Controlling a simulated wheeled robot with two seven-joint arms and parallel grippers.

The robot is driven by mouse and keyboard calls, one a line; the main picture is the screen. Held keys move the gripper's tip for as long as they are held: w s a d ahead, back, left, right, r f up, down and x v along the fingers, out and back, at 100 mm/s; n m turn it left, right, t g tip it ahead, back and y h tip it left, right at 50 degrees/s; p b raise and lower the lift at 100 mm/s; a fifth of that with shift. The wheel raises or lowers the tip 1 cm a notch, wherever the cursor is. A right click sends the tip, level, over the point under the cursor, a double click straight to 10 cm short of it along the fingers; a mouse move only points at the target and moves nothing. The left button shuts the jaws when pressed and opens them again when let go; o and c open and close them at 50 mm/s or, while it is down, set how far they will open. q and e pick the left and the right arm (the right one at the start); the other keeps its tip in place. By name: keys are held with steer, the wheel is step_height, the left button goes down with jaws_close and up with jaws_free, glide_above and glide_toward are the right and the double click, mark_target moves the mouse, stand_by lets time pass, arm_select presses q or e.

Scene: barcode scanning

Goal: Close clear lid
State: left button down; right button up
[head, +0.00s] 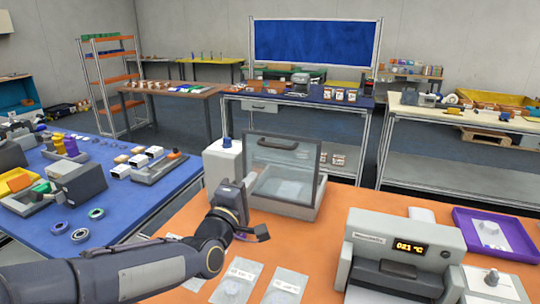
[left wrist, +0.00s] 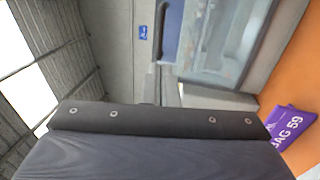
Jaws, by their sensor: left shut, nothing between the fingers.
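The clear lid (head: 283,165), a framed see-through panel with a dark handle along its top, stands raised and nearly upright over the pale box (head: 297,211). The lid's pane (left wrist: 212,35) and dark handle (left wrist: 161,32) also show in the left wrist view. My left gripper (head: 258,235) is shut and empty, in front of the box's left front corner and below the lid. I cannot tell whether it touches the box. My right gripper is not in view.
A white block (head: 224,163) with a blue knob stands left of the box. A grey machine (head: 393,252) with a lit display is at the right. Flat pouches (head: 236,281) lie in front on the orange table. A purple tray (head: 503,229) lies farther right.

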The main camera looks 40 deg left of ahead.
mark_target(275, 147)
arm_select(q)
steer(key=p+x, duration=0.2)
steer(key=x, duration=1)
steer(key=shift+w+r, duration=0.1)
steer(key=shift+w, duration=0.25)
steer(key=shift+w, duration=0.15)
